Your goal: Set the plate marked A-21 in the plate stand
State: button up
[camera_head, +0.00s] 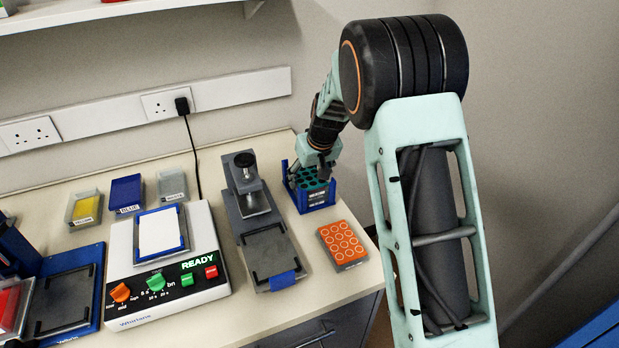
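A blue open-sided holder (318,200), which looks like the plate stand, is at the back right of the bench, with small unreadable lettering on its front. A dark plate with teal round wells (307,181) is inside it. My gripper (322,172) points down right at this plate, its fingers over or at the plate's right part. I cannot tell whether the fingers grip it or whether the plate rests fully on the holder. An orange plate with ring-marked wells (343,245) lies flat on the bench in front. No A-21 marking is readable on either plate.
A grey press-like device (270,255) stands just left of the holder. Left of it is a white machine (165,262) with a READY display and knobs. Yellow, blue and grey trays (127,193) sit behind. The bench's right edge is close to the orange plate.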

jog(key=o, duration=0.4)
jog(key=v, duration=1.2)
jog(key=shift+s+b, duration=0.1)
jog(key=shift+b, duration=0.3)
jog(key=shift+r, duration=0.1)
